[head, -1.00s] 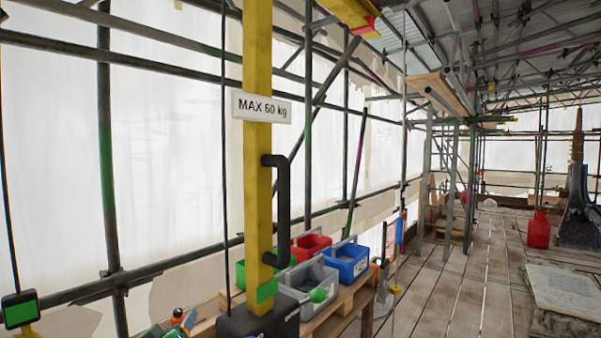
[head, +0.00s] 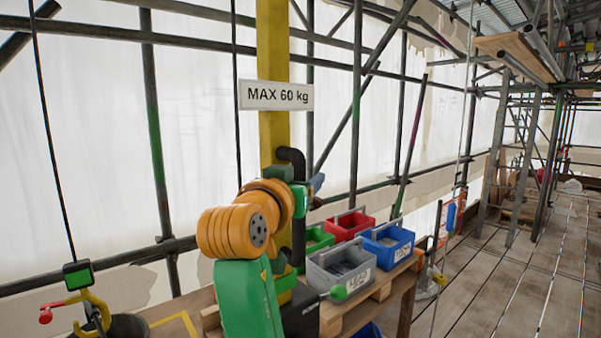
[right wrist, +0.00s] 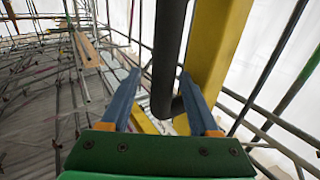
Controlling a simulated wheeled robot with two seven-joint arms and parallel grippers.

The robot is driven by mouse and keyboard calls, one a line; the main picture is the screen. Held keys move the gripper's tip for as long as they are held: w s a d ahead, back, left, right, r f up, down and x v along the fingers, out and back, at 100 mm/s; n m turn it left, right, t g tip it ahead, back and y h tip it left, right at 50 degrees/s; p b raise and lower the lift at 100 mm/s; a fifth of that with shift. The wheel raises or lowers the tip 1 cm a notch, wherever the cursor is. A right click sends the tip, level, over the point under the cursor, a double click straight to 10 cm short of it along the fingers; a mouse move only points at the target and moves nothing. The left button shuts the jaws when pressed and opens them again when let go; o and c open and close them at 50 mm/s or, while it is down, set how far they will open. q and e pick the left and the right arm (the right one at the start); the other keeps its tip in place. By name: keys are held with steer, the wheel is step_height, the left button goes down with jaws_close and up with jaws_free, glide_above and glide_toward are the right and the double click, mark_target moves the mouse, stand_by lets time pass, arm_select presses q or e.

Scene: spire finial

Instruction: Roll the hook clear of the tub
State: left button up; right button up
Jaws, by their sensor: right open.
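The yellow hook (head: 92,304) hangs at the lower left of the head view. It is under a green-faced block (head: 77,275) on a dark cable and has a red-tipped latch. Its lower part overlaps a dark round tub (head: 128,326), cut off by the frame; I cannot tell whether they touch. A black crank-shaped handle (head: 291,154) is on the yellow post (head: 273,130). My right gripper (head: 312,185) is at this handle, partly hidden by its own arm. In the right wrist view its open blue fingers (right wrist: 160,75) stand either side of the black bar (right wrist: 169,45). My left gripper is out of view.
A sign (head: 277,95) on the post reads MAX 60 kg. Grey (head: 340,275), blue (head: 387,243), red (head: 350,224) and green bins stand on a wooden bench right of the post. Scaffold poles line the sheeted wall. The plank floor (head: 500,280) at right is open.

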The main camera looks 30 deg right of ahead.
steer(key=shift+s+d, duration=0.1)
steer(key=shift+a, duration=0.25)
jaws_close()
stand_by(1.0)
